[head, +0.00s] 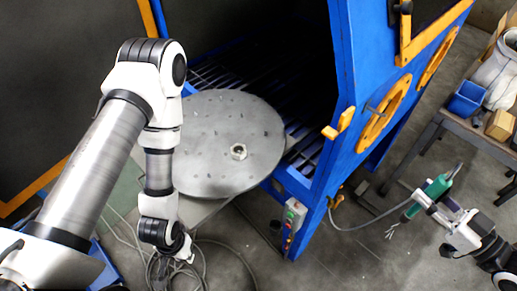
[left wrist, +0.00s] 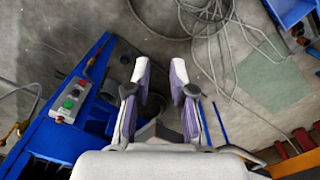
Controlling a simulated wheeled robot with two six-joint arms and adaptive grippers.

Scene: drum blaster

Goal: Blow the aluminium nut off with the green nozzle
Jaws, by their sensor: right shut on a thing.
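The aluminium nut (head: 238,151) lies on the round grey turntable (head: 205,165), a little right of its middle. My right gripper (head: 432,202) is at the right of the head view, shut on the green nozzle (head: 437,187). It holds the nozzle over the floor, outside the blue cabinet and well apart from the nut. A thin, pale end of the nozzle points down and left. My left gripper (left wrist: 162,85) is open and empty in the left wrist view, its fingers apart. In the head view it hangs low, left of the turntable's front edge, partly hidden by its own wrist.
The blue cabinet (head: 345,100) stands open around the turntable, with a slatted floor inside. A control box (head: 293,213) sits on its front corner. A grey hose (head: 360,226) runs from the cabinet toward the nozzle. Loose cable (head: 205,262) lies below. A workbench (head: 465,125) stands at right.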

